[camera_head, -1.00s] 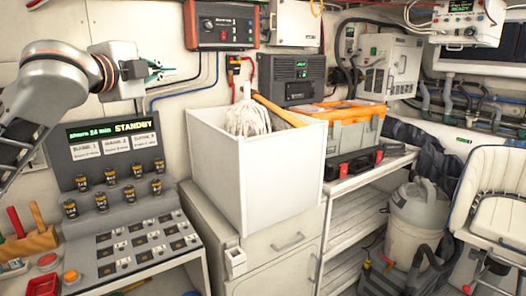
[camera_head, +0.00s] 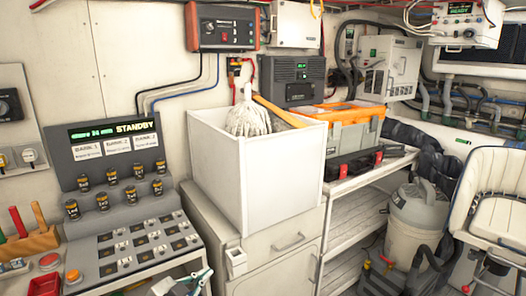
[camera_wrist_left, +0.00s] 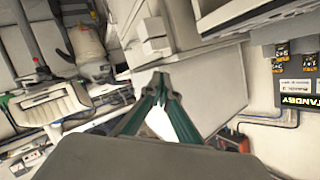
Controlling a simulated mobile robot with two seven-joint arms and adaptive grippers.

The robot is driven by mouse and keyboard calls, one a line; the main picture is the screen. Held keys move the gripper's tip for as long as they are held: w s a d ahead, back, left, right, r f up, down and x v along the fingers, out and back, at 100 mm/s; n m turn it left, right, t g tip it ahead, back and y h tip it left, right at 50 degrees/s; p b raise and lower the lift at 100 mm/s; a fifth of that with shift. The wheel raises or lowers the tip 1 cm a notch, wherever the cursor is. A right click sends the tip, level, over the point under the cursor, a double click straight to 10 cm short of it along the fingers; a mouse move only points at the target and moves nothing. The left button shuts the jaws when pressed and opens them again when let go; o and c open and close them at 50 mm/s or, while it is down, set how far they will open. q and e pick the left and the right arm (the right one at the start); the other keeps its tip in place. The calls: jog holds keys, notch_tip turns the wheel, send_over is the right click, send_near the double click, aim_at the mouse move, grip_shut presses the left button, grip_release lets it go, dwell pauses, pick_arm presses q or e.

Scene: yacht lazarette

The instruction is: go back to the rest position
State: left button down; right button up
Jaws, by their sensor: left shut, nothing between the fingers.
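My left gripper (camera_head: 197,280) shows at the bottom edge of the head view, in front of the lower right end of the grey control console (camera_head: 185,232). Only its finger end shows there; most of the arm is out of the picture. In the left wrist view its green-edged fingers (camera_wrist_left: 158,82) come together at the tips, shut with nothing between them. The console display reads STANDBY. My right gripper is in no view.
A white bin (camera_head: 255,175) holding a mop (camera_head: 248,118) stands on a cabinet (camera_head: 292,250). An orange-lidded toolbox (camera_head: 350,130) rests on the shelf beside it. A vacuum (camera_head: 410,215) and white chair (camera_head: 490,195) stand right. Screwdrivers sit in a wooden rack (camera_head: 30,243).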

pick_arm(q)
jog(key=s+a+f+n+g+y, duration=0.1)
jog(key=s+a+f+n, duration=0.1)
jog(key=s+f, duration=0.9)
jog(key=s+a+f+n+g+y, duration=0.1)
jog(key=s+f+n, duration=0.3)
jog(key=s+f, duration=0.7)
jog(key=s+a, duration=0.1)
jog(key=s, duration=0.3)
jog(key=shift+s+f+g+y, duration=0.25)
jog(key=shift+s+g+y, duration=0.05)
jog(key=shift+s+g, duration=0.1)
